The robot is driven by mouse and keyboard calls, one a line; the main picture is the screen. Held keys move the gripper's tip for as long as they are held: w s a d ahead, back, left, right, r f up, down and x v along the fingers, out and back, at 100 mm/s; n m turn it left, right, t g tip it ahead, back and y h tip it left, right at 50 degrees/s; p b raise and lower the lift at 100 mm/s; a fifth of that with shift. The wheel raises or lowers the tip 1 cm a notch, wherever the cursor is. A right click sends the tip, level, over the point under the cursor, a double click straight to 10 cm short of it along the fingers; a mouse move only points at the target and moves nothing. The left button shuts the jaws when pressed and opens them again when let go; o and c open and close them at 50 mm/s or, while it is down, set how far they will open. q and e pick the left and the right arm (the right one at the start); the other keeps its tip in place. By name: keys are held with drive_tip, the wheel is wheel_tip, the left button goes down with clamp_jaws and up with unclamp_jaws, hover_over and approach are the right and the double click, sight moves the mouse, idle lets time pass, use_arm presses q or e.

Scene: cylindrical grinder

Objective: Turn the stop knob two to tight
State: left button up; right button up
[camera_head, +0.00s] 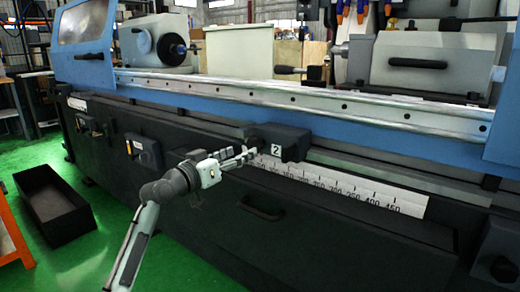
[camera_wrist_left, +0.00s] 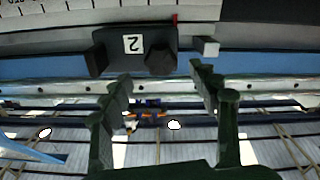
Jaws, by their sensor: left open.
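Stop two is a dark block with a white "2" label (camera_head: 276,150), mounted on the machine's front rail above the scale. In the left wrist view the block (camera_wrist_left: 113,50) and its "2" appear upside down. A dark faceted knob (camera_wrist_left: 160,63) sticks out of the block beside the label. My left gripper (camera_head: 247,152) is open and empty, just left of the block in the head view. In the wrist view its two fingers (camera_wrist_left: 162,82) stand apart, with the knob ahead of the gap between their tips. Contact cannot be told. My right gripper is out of view.
A white scale strip (camera_head: 340,190) runs right below the rail. A dark handle (camera_head: 262,210) sits on the front panel beneath. A blue machine bed edge (camera_head: 400,120) lies above. A black open bin (camera_head: 55,208) stands on the green floor at left.

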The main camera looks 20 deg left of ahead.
sight(255, 146)
use_arm(q)
drive_tip(key=x, duration=0.7)
drive_tip(key=shift+w+f, duration=0.1)
drive_tip(key=shift+w, duration=0.15)
drive_tip(key=c, duration=1.2)
